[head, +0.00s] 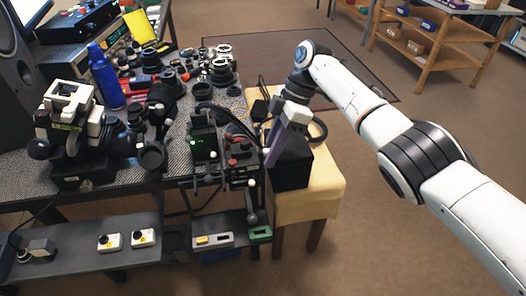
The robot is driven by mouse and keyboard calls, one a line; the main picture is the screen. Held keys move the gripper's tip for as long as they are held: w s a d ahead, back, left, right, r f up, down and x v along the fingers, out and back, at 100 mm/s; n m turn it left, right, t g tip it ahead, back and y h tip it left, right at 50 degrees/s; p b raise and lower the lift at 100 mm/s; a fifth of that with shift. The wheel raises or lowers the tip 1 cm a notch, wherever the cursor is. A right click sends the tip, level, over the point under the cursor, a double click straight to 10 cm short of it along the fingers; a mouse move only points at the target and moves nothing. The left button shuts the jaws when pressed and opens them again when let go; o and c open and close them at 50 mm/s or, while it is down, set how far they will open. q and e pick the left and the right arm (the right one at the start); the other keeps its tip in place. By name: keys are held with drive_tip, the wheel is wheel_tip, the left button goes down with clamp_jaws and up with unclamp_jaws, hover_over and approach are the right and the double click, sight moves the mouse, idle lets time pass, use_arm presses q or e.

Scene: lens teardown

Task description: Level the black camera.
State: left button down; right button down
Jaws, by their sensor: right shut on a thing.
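My right gripper (272,157) points down at the right end of the workbench, beside a black box. Its fingertips are small and partly lost against dark equipment. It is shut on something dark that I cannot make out. Left of it stands a black unit with a small green light (203,143), and next to that a dark device with red knobs (238,162). A black camera-like body (160,100) stands farther left among the lenses. I cannot tell for sure which of these is the black camera, or its tilt. My left gripper does not show.
The black box (291,168) stands on a yellow-topped side table (318,200). Several lenses (222,70) crowd the back of the bench. A white-and-black instrument (70,115) and a blue bottle (105,76) stand at left. A lower shelf (75,262) holds small boxes.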

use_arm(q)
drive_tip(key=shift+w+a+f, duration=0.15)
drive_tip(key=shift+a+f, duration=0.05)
use_arm(e)
drive_tip(key=shift+s+f+g, duration=0.25)
drive_tip(key=shift+f+g, duration=0.05)
drive_tip(key=c, duration=1.7)
unclamp_jaws()
drive_tip(key=shift+a, duration=0.1)
drive_tip(key=shift+c, duration=0.2)
drive_tip(key=shift+o, duration=0.5)
drive_tip(key=shift+w+r, duration=0.1)
drive_tip(key=shift+w, duration=0.05)
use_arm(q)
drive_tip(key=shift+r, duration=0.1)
use_arm(e)
drive_tip(key=shift+r, duration=0.1)
